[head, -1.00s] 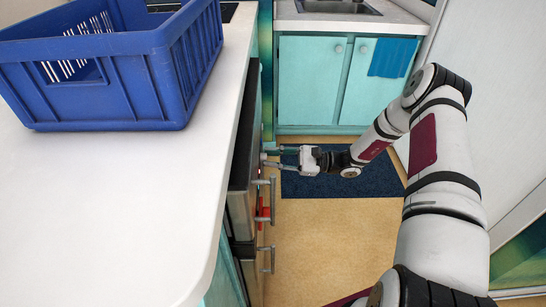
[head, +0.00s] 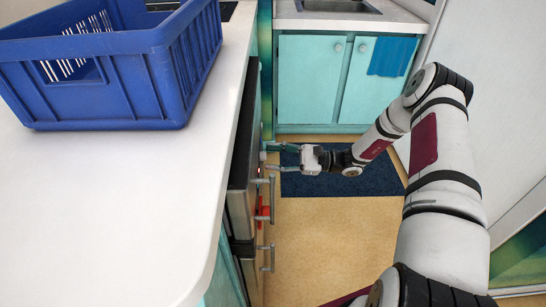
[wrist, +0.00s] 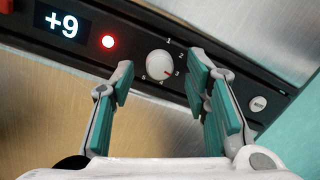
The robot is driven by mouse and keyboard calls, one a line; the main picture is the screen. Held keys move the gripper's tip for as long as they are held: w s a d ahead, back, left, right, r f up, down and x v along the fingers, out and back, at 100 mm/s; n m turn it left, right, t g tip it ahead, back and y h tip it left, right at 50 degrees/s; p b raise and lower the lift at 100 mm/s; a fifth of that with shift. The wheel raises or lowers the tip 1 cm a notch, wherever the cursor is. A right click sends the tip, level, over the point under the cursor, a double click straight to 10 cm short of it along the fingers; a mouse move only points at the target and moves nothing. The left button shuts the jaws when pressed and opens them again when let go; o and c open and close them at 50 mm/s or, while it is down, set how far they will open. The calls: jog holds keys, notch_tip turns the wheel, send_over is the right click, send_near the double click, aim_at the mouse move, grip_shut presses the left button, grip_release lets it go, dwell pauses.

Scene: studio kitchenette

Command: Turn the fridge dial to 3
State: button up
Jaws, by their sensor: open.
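The fridge dial (wrist: 159,65) is a round white knob on a dark panel in the wrist view. Small numbers from 1 to 5 surround it. Its red mark sits at the lower right of the knob, pointing toward the 3. My gripper (wrist: 161,62) is open, with one teal-padded finger to the left of the dial and one to the right. Both fingers appear apart from the knob. In the head view my gripper (head: 280,157) is at the appliance front beside the counter; the dial is hidden there.
A display (wrist: 62,25) reading +9 and a lit red light (wrist: 108,42) are left of the dial. A lock-like white disc (wrist: 258,104) is at the right. A blue crate (head: 95,95) stands on the white counter (head: 110,220). Handles (head: 270,200) jut from the appliance fronts.

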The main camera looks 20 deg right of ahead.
jog(key=v, duration=1.1)
jog(key=shift+d, duration=0.15)
jog(key=shift+f, duration=0.1)
jog(key=s+a+r+n+g+h, duration=0.3)
jog(key=s+a+r+n, duration=0.15)
jog(key=r, duration=0.35)
jog(key=s+a+r+n+g+h, duration=0.3)
jog(key=s+a+r+g, duration=0.15)
jog(key=r, duration=0.25)
jog(key=s+a+r+n+g+h, duration=0.3)
jog(key=s+a+r, duration=0.15)
jog(key=r, duration=0.35)
jog(key=s+d+r+n+t+h, duration=0.1)
jog(key=s+r+n+t+h, duration=0.2)
jog(key=s, duration=0.9)
jog(key=s+d+r+n+t+h, duration=0.15)
jog(key=s+n+h, duration=0.35)
jog(key=s, duration=0.7)
notch_tip(320, 180, up, 27)
jog(key=m+t+h+p, duration=0.1)
jog(key=t+p, duration=0.3)
jog(key=p, duration=2)
jog(key=shift+f+p, duration=0.2)
jog(key=shift+p, duration=0.2)
